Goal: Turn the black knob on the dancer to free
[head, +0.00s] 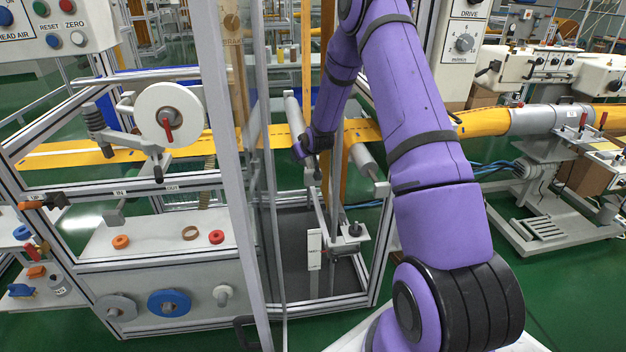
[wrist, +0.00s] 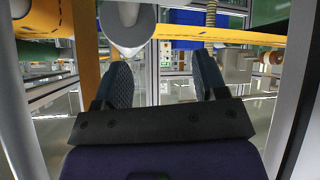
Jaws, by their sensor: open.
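The black knob (head: 354,229) sits on a small grey bracket at the end of the dancer (head: 323,215), low inside the machine frame in the head view. Its setting is too small to read. My gripper (head: 306,160) is above and to the left of the knob, apart from it, near the yellow web. In the wrist view my gripper (wrist: 165,78) shows two dark pads spread apart with nothing between them. The knob cannot be made out in the wrist view.
The yellow web (head: 362,131) runs across the frame, and in the wrist view the web (wrist: 230,36) passes beyond my fingers. A grey roller (wrist: 127,25) hangs close by. A frame post (head: 232,180) and clear panel stand left of my gripper. A white reel (head: 168,115) is farther left.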

